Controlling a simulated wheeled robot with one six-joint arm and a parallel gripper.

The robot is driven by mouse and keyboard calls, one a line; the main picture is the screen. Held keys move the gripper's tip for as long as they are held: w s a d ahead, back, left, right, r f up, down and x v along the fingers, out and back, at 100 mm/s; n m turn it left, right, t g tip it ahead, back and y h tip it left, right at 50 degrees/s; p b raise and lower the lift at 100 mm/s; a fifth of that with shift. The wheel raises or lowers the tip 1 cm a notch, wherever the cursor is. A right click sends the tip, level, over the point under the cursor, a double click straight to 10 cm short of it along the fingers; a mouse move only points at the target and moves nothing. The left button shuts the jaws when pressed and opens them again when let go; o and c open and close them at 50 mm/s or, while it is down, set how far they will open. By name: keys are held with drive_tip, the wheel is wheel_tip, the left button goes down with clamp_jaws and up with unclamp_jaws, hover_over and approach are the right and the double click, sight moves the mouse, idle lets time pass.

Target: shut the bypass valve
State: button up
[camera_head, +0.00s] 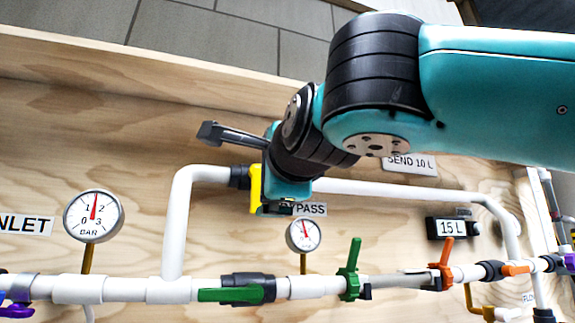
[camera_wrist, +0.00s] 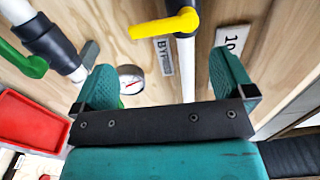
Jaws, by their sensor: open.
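The bypass valve has a yellow handle (camera_head: 256,188) and a black body (camera_head: 239,176) on the raised white bypass pipe (camera_head: 385,189). The handle stands across the pipe in the head view. The wrist view also shows the yellow handle (camera_wrist: 163,26), lying roughly crosswise to the pipe (camera_wrist: 187,66). My gripper (camera_head: 280,195) is close to the handle's right side in the head view and partly covers the pipe. In the wrist view my gripper (camera_wrist: 165,82) is open, with its teal fingers apart. The handle is beyond the fingertips, not between them. Contact cannot be told.
Below runs the main pipe with a green handle (camera_head: 230,294) along it, an upright green handle (camera_head: 350,268) and an orange handle (camera_head: 442,264). A large gauge (camera_head: 93,215) and a small gauge (camera_head: 303,235) stand near. A red tray (camera_wrist: 33,122) is at lower left.

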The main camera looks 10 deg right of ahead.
drive_tip(key=s+d, duration=0.1)
drive_tip(key=s, duration=0.7)
idle(0.4)
drive_tip(key=w+f+n+g+y, duration=0.15)
drive_tip(key=f+n+g, duration=0.25)
drive_tip(key=f+n, duration=0.5)
drive_tip(key=w+f+n+g, duration=0.2)
drive_tip(key=f+n+g, duration=0.15)
drive_tip(key=f, duration=0.85)
drive_tip(key=s+d+f+n+g, duration=0.3)
drive_tip(key=s+f+n+g, duration=0.2)
drive_tip(key=s+f, duration=0.4)
drive_tip(key=s+d+f+n+g, duration=0.3)
drive_tip(key=s+f+n+g, duration=0.25)
drive_tip(key=f, duration=0.65)
wheel_tip(320, 180, up, 27)
drive_tip(key=s+p, duration=0.1)
drive_tip(key=p, duration=2.5)
drive_tip(key=shift+s+n+p, duration=0.3)
drive_tip(key=shift+n+p, duration=0.1)
